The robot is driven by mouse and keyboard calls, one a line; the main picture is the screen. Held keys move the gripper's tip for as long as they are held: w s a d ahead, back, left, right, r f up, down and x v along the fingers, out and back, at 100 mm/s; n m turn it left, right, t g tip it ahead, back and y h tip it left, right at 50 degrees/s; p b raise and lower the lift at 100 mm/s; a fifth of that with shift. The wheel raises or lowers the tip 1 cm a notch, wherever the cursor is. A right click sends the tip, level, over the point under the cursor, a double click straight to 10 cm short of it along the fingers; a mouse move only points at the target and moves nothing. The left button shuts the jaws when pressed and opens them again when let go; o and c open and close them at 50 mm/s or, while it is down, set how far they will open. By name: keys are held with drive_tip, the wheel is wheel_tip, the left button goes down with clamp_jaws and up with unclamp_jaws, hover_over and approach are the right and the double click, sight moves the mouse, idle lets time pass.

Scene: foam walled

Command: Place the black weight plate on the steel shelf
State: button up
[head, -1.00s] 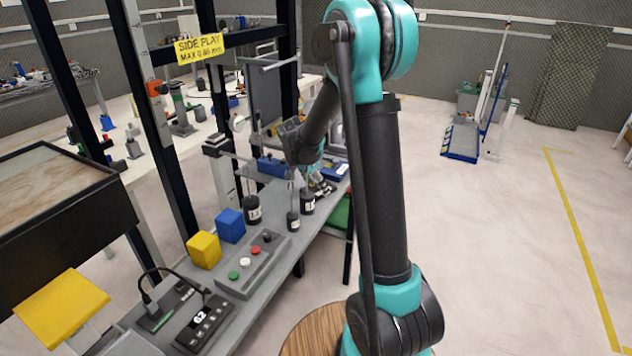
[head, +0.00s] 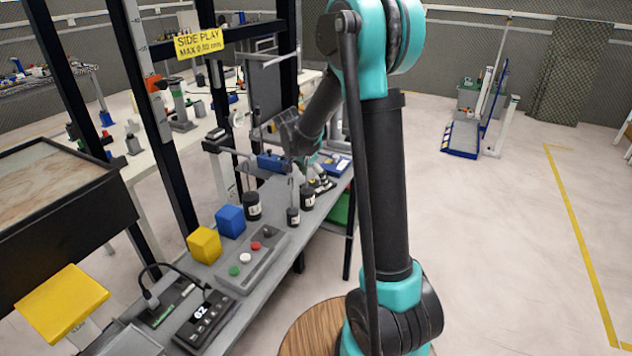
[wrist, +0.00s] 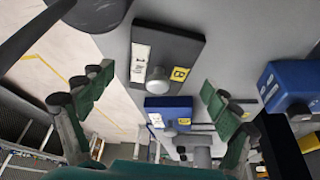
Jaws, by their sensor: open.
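A flat black plate (wrist: 185,50) with a round knob, a white label and a yellow label lies on the grey bench top in the wrist view; it looks like the black weight plate. My gripper (wrist: 155,86) is open and empty, one green-padded finger on each side of the plate's knob in the picture. I cannot tell the height gap. In the head view my gripper (head: 310,178) is over the far part of the bench, small and partly hidden by my arm. I cannot tell which surface is the steel shelf.
A blue plate (wrist: 168,104) with a similar label lies just beyond the black one. A blue block (wrist: 288,82) is at right. Black cylinders (head: 252,207), a blue cube (head: 231,221), a yellow cube (head: 204,244) and a button box (head: 250,262) crowd the near bench. Dark uprights stand at left.

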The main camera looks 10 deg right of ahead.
drive_tip(key=v, duration=1)
drive_tip(key=shift+r, duration=0.15)
